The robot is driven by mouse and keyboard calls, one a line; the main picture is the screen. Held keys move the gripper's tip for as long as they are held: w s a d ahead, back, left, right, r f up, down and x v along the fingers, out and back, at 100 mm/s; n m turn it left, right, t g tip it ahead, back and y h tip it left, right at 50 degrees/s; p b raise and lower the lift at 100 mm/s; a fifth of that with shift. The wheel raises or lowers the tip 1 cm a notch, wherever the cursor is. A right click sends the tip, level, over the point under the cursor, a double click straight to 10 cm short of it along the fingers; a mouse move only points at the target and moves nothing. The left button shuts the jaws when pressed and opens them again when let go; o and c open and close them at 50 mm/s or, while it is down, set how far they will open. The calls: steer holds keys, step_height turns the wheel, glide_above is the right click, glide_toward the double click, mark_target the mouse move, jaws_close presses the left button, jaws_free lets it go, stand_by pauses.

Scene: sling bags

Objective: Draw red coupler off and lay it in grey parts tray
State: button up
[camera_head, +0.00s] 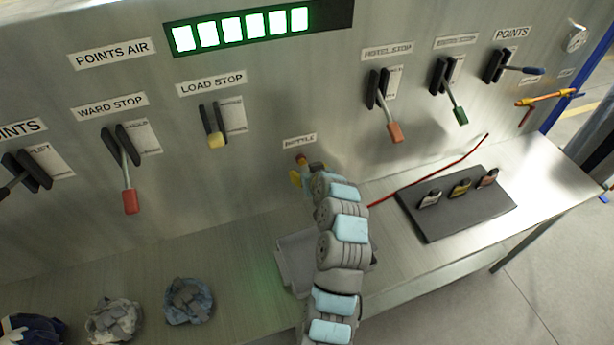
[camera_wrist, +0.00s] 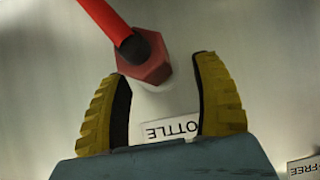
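The red coupler (camera_wrist: 157,68) is a hexagonal red piece on the panel, with a red hose (camera_wrist: 98,18) ending in a black tip over it in the wrist view. In the head view it is a small red spot (camera_head: 302,159) below a label. My gripper (camera_wrist: 160,68) has yellow ribbed fingers spread apart, one on each side of the coupler near the tips; a gap shows on the right. The gripper (camera_head: 300,175) is at the panel in the head view. The grey parts tray (camera_head: 289,263) lies on the bench, partly hidden by my arm.
A dark board (camera_head: 440,228) with several small items lies on the bench at right. Crumpled bundles, one blue (camera_head: 190,302), lie at left. Levers, one with a red handle (camera_head: 130,201), stick out from the panel. A red hose (camera_head: 440,172) runs toward the right.

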jaws_close()
steer(key=shift+s+d, duration=0.1)
steer(key=shift+s, duration=0.1)
steer(key=shift+s+d+b, duration=0.1)
steer(key=shift+s+d, duration=0.15)
steer(key=shift+s, duration=0.55)
steer(key=shift+s+d+b, duration=0.15)
steer(key=shift+s+d, duration=0.15)
steer(key=shift+s, duration=0.45)
steer(key=shift+s+d+b, duration=0.1)
steer(key=shift+s+d, duration=0.15)
steer(key=shift+s, duration=0.55)
steer(key=shift+s+d+b, duration=0.15)
steer(key=shift+s+d, duration=0.1)
steer(key=shift+s, duration=0.35)
steer(key=shift+s+d+b, duration=0.2)
steer(key=shift+s, duration=0.45)
steer(key=shift+s+d+b, duration=0.15)
steer(key=shift+s+d, duration=0.1)
steer(key=shift+s, duration=0.35)
